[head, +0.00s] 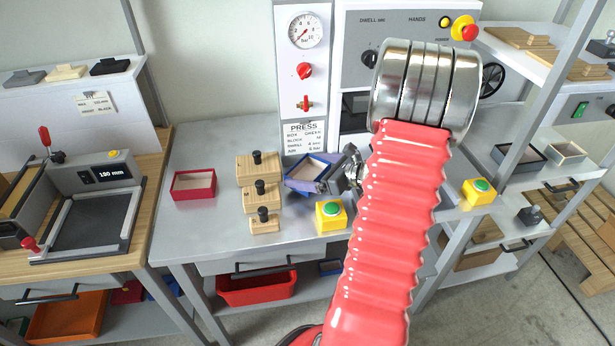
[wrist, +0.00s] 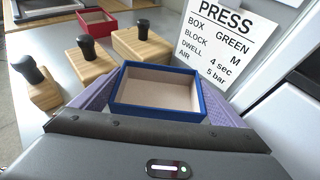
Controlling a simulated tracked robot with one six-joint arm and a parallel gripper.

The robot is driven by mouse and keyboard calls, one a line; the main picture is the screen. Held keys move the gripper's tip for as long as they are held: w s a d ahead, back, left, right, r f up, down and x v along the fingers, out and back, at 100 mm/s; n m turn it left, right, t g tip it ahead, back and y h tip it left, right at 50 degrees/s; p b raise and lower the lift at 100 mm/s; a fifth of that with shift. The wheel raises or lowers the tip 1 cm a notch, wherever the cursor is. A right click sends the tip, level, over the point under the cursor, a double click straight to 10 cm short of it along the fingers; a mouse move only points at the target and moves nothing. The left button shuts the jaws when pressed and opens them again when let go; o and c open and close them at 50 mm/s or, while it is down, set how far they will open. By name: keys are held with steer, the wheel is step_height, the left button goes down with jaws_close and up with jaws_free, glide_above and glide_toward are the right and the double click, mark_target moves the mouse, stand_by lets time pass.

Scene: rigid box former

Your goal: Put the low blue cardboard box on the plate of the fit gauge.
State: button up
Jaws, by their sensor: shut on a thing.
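The low blue cardboard box (head: 306,171) has an open top and a beige inside. In the wrist view the blue box (wrist: 158,108) sits between the purple-grey pads of my gripper (wrist: 150,95), which is shut on it. In the head view my gripper (head: 318,181) holds the box tilted at the right of the wooden blocks, over the grey press table. The arm hides part of the gripper. The fit gauge (head: 92,200), with a display and a dark flat plate (head: 90,222), stands on the wooden bench at the left. The plate is bare.
Wooden blocks with black knobs (head: 258,168) stand left of my gripper. A red box (head: 193,184) lies between them and the gauge. A yellow button box (head: 331,215) stands close in front. The press panel (head: 304,80) rises behind.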

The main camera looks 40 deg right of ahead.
steer(key=shift+f, duration=1.15)
steer(key=shift+f, duration=0.1)
steer(key=o, duration=0.7)
steer(key=shift+o, duration=0.2)
steer(key=v, duration=1.2)
steer(key=shift+a, duration=0.1)
